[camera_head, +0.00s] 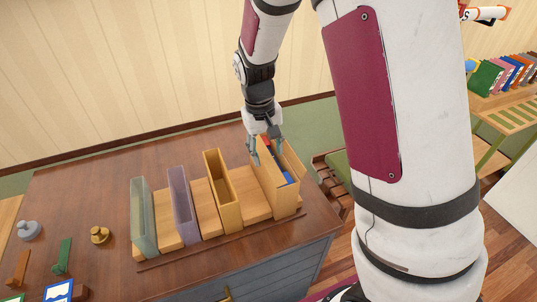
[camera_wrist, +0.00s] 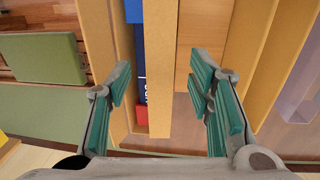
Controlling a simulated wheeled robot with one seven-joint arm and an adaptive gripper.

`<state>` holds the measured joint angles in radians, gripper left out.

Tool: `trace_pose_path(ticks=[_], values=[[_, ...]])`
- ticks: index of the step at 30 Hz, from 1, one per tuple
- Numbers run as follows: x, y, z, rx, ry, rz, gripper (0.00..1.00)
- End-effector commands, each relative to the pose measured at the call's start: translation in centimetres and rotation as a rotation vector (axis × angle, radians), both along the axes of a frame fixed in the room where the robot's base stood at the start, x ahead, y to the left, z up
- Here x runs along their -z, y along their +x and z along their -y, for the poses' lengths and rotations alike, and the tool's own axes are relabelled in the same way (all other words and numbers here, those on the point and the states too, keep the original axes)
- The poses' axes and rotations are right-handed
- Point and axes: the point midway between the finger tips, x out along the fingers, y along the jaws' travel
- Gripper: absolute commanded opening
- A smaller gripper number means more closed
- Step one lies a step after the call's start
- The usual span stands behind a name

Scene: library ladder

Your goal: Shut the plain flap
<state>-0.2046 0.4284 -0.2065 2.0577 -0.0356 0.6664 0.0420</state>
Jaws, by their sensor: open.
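A tan box (camera_head: 276,190) stands at the right end of the row of holders on the dark wooden top. It holds blue and red items, and a blue one (camera_wrist: 138,45) shows in the wrist view. I cannot make out for certain which panel is the plain flap. A plain tan panel (camera_wrist: 161,60) runs upright between my fingers in the wrist view. My gripper (camera_head: 266,148) is open above the box, pointing down, with one finger on each side of that panel. I see no clear contact. It also shows in the wrist view (camera_wrist: 162,85).
A yellow holder (camera_head: 223,195), a purple holder (camera_head: 183,205) and a pale green holder (camera_head: 144,220) stand to the left. Small figures, such as a brass one (camera_head: 100,235), are at far left. A green-cushioned seat (camera_head: 338,163) stands beyond the right edge.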

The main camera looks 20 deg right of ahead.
Motion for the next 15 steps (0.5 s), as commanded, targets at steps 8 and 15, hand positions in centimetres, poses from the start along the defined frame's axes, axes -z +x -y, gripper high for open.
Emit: trace_pose_path(ticks=[8, 15], values=[[2.1, 0.0, 0.2, 0.0, 0.001, 0.0, 0.47], [2.2, 0.0, 0.2, 0.0, 0.001, 0.001, 0.47]])
